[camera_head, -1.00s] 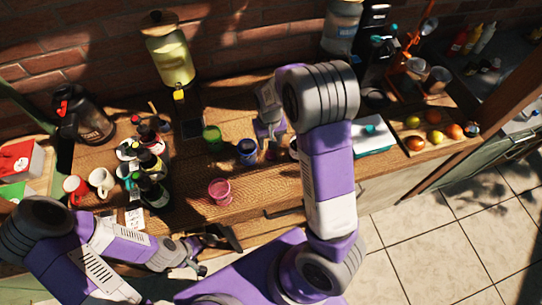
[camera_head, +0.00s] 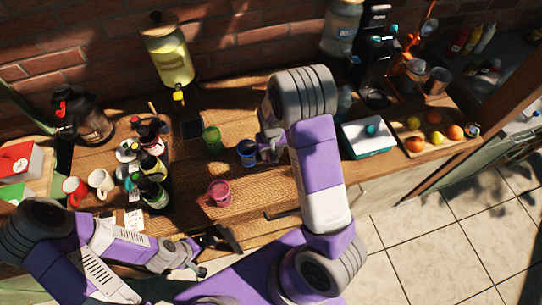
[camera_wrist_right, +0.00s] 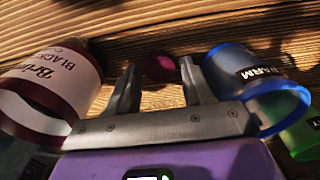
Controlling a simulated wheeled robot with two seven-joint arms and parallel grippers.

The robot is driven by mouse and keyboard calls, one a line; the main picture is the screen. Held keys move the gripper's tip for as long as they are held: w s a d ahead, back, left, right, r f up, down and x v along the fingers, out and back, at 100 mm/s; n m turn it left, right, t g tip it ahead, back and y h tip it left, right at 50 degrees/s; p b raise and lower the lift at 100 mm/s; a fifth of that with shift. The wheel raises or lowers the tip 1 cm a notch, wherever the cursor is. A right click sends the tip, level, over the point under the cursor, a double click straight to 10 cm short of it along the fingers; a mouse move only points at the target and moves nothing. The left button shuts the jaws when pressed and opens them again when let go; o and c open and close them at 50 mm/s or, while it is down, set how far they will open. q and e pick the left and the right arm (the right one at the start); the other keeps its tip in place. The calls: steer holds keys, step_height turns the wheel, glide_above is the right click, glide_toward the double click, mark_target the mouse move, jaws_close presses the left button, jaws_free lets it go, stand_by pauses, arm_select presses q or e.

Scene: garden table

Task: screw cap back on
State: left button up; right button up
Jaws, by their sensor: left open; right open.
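A small dark red round cap (camera_wrist_right: 160,67) lies on the wooden table, seen between and beyond the fingertips of my right gripper (camera_wrist_right: 160,72) in the right wrist view. That gripper is open and empty; the cap is apart from both fingers. A jar (camera_wrist_right: 47,80) with a white and maroon label, partly cut off, stands to the left of the fingers. My right arm seems to hide jar and cap in the head view, where the right gripper (camera_head: 271,148) is beside the blue cup (camera_head: 247,152). My left gripper (camera_head: 195,258) is open and empty near the table's front edge.
The blue cup (camera_wrist_right: 258,85) is close to the right finger. A green cup (camera_head: 212,139) and a pink cup (camera_head: 220,192) stand nearby. Dark bottles (camera_head: 152,192) and mugs (camera_head: 101,181) crowd the left. A white-topped box (camera_head: 368,136) and fruit tray (camera_head: 410,146) are at right.

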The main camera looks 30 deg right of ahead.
steer(key=shift+f, duration=0.45)
steer(key=c, duration=0.8)
step_height(320, 180, up, 10)
steer(key=shift+p, duration=0.4)
